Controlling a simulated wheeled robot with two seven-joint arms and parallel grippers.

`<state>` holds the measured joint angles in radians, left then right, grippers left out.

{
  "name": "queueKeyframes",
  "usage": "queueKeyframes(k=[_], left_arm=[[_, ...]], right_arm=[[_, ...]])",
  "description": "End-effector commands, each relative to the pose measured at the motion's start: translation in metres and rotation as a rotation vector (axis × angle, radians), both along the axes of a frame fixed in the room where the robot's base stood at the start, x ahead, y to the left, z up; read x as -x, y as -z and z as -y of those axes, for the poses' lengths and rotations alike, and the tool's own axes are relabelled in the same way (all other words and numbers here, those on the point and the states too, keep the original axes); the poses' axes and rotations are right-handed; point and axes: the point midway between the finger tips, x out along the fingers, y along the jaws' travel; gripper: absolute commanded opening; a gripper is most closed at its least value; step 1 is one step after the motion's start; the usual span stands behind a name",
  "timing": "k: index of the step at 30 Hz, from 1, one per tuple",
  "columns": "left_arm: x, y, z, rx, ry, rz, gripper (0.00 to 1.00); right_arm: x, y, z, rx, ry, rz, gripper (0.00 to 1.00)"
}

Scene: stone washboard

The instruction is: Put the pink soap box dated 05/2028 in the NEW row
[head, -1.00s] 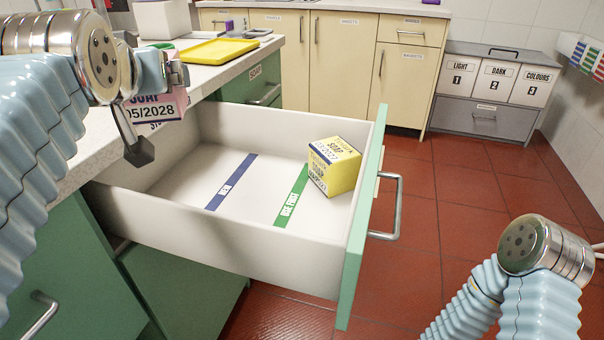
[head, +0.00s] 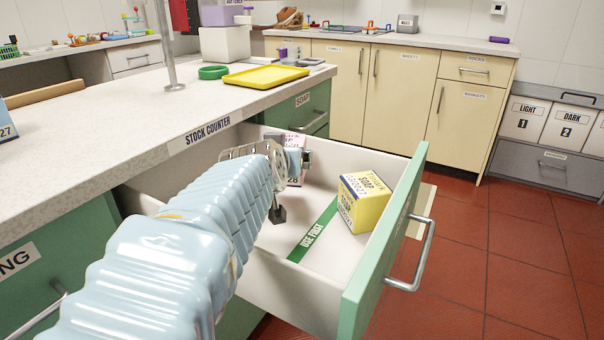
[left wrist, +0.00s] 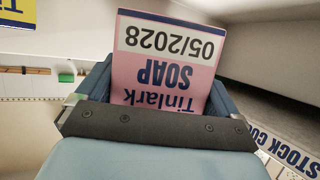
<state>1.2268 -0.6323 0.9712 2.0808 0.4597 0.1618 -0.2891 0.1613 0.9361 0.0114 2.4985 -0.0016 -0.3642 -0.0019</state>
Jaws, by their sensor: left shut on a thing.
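The pink soap box (head: 295,140) shows partly behind my left gripper (head: 291,172), over the rear of the open drawer (head: 315,277). In the left wrist view the pink box (left wrist: 165,62) reads 05/2028, upside down, between the two fingers of my left gripper (left wrist: 155,88), which is shut on it. I cannot tell whether the box touches the drawer floor. A yellow soap box (head: 366,203) sits on the drawer floor by the green USE FIRST strip (head: 314,233). The NEW strip is hidden behind my left arm. My right gripper is out of view.
The stock counter (head: 130,115) borders the drawer on the left, with a metal post (head: 166,50) and a yellow tray (head: 266,76) on it. The drawer front (head: 385,245) stands to the right.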

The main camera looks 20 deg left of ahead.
Motion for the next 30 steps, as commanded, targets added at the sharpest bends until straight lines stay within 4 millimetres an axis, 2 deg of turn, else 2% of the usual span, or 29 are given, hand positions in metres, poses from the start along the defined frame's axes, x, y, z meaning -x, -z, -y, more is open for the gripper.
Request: queueKeyframes(k=[1, 8, 14, 26, 27, 28, 30], left_arm=[[-0.006, 0.009, -0.003, 0.003, -0.002, 0.000, 0.45], [-0.021, 0.027, -0.005, 0.001, 0.000, 0.000, 0.45], [-0.022, 0.054, -0.005, 0.000, -0.001, 0.000, 0.45], [-0.022, 0.060, -0.005, -0.002, -0.001, 0.001, 0.45], [-0.021, 0.060, -0.005, -0.001, -0.001, 0.000, 0.96], [-0.021, 0.059, -0.005, -0.001, -0.001, 0.000, 1.00], [-0.021, 0.059, -0.005, -0.001, -0.001, 0.000, 1.00]], right_arm=[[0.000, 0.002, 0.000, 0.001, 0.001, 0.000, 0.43], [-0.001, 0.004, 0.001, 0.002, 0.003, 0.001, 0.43], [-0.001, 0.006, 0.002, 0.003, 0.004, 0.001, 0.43], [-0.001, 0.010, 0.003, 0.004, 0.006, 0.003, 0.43], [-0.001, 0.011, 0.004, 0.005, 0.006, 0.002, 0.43], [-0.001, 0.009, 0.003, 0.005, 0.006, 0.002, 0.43], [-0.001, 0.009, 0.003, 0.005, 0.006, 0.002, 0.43]])
